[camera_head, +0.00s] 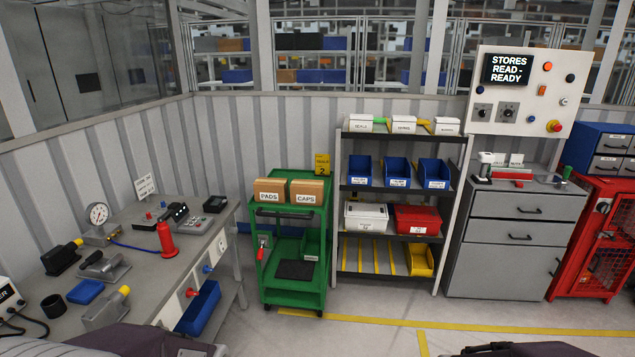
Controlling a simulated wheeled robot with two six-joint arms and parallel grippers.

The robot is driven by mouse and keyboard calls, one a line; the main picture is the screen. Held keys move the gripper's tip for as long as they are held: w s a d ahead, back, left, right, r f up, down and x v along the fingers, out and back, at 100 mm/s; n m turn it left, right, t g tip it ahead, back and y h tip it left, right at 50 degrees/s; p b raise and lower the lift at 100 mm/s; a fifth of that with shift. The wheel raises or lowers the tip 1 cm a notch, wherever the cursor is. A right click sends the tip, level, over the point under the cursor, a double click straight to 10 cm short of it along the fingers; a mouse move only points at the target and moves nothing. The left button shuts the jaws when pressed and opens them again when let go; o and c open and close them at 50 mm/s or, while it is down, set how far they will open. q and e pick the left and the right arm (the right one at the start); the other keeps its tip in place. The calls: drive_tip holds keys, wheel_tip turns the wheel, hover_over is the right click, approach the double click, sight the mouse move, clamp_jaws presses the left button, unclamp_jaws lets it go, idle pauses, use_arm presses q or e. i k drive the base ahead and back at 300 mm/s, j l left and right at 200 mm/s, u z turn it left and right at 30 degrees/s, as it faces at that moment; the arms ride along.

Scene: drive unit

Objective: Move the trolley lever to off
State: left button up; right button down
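The green trolley (297,293) stands on the floor left of centre, against the wall. A small red lever (260,253) is on the left of its front, below a pale plate (264,240). The lever's handle appears to point down and slightly left; any on or off marking is too small to read. Two cardboard boxes labelled PADS (269,197) and CAPS (306,199) sit on the trolley's top. Dark parts that look like my arms show at the bottom edge, left and right, far from the lever. Neither gripper's fingers are in view.
A grey workbench (132,225) with tools stands at the left, close to the trolley. A shelf rack (438,225) with bins stands right of it. Grey drawers (513,243) and a red cage (605,240) are further right. The floor in front of the trolley is clear.

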sight(260, 253)
drive_tip(key=i+l+u, duration=0.1)
drive_tip(key=i+u, duration=0.3)
drive_tip(key=i, duration=0.15)
drive_tip(key=i+l+u, duration=0.8)
drive_tip(key=i, duration=0.2)
drive_tip(key=i+l+u, duration=0.4)
drive_tip(key=l, duration=0.1)
